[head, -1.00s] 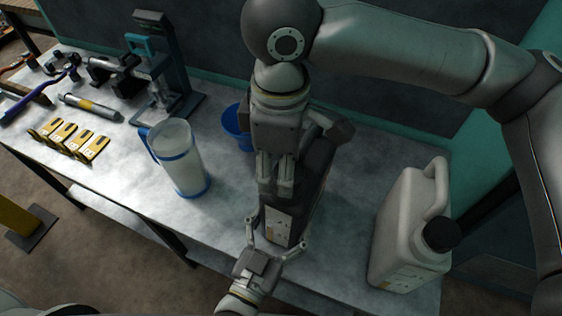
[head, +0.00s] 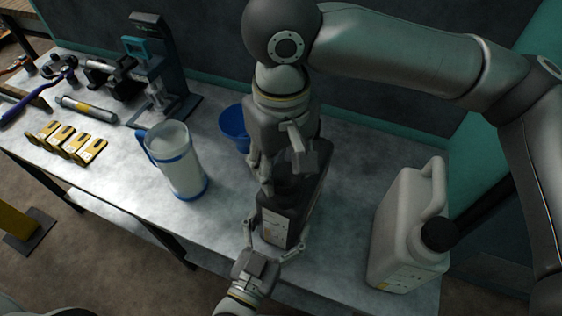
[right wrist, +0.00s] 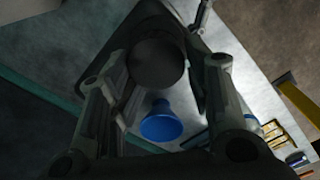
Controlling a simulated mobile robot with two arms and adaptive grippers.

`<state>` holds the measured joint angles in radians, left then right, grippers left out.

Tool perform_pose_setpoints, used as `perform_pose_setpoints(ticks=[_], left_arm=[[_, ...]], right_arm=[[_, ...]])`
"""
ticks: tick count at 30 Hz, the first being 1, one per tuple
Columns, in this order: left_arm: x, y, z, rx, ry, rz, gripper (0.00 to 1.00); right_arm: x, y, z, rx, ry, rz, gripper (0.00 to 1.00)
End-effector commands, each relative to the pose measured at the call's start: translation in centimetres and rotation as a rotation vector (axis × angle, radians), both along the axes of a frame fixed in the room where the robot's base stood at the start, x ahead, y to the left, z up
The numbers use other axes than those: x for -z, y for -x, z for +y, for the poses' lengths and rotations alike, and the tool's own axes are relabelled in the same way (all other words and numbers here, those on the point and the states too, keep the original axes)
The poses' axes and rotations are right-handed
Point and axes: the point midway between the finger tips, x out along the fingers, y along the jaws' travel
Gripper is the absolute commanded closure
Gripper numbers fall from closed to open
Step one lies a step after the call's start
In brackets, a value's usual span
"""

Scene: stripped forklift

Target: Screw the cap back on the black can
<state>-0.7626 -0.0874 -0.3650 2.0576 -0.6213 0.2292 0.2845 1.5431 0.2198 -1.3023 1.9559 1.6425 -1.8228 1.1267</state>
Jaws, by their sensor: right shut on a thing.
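The black can (head: 283,222) stands on the bench with a white label on its near side. My left gripper (head: 276,228) comes from the front edge, with its fingers against both sides of the can low down. My right gripper (head: 280,180) points down over the can's top. In the right wrist view the round black cap (right wrist: 158,63) lies between the fingers of my right gripper (right wrist: 160,80), which is shut on it. I cannot tell how far the cap sits on the thread.
A blue funnel (head: 235,127) stands behind the can to the left. A clear jug (head: 177,165) with blue trim is further left. A pale jerrycan (head: 405,228) with a dark cap stands at right. Several yellow boxes (head: 72,141) and tools lie at far left.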

Motion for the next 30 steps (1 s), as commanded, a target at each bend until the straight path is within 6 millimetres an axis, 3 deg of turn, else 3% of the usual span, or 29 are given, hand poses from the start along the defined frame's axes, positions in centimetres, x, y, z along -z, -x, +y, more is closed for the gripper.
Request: perform_pose_setpoints(ticks=[20,21,26,30], left_arm=[[0.07,-0.37,0.49,-0.015,0.018,0.013,0.84],[0.07,-0.37,0.49,-0.015,0.018,0.013,0.84],[0.07,-0.36,0.50,-0.015,0.018,0.013,0.84],[0.09,-0.34,0.50,-0.015,0.017,0.014,0.84]], right_arm=[[-0.02,0.47,-0.13,-0.008,0.007,0.010,0.64],[-0.01,0.48,-0.12,-0.008,0.008,0.011,0.53],[-0.01,0.47,-0.15,-0.008,0.008,0.011,0.32],[-0.04,0.41,-0.19,-0.005,0.008,0.010,0.31]])
